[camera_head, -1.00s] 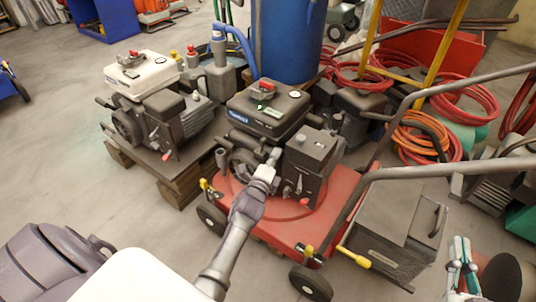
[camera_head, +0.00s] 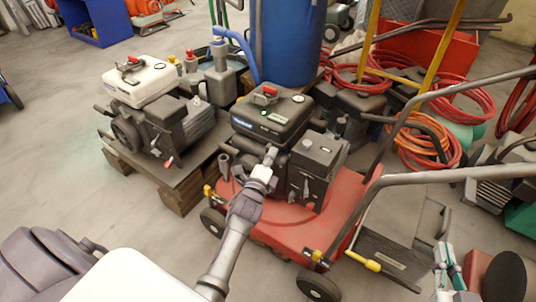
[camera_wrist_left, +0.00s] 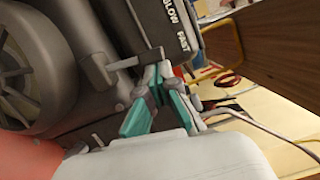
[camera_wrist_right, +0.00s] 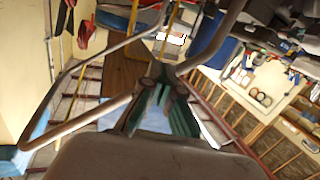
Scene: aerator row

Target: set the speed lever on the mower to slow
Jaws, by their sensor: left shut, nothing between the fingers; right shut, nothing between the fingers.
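The red mower (camera_head: 282,232) with its dark engine (camera_head: 272,117) stands in the middle of the head view. In the left wrist view, the grey speed lever (camera_wrist_left: 128,63) sticks out under a black panel (camera_wrist_left: 172,22) lettered SLOW and FAST. My left gripper (camera_head: 270,156) is shut and empty at the engine's front. In the left wrist view its teal fingers (camera_wrist_left: 161,72) are close to the lever's free end; whether they touch it is unclear. In the head view I cannot make out the lever. My right gripper (camera_head: 445,258) is shut and empty, right of the mower.
The mower's handlebar (camera_head: 440,176) runs up to the right, between mower and right gripper. A white-topped engine (camera_head: 143,82) stands on a pallet to the left. A blue barrel (camera_head: 290,40) and red hoses (camera_head: 462,98) are behind.

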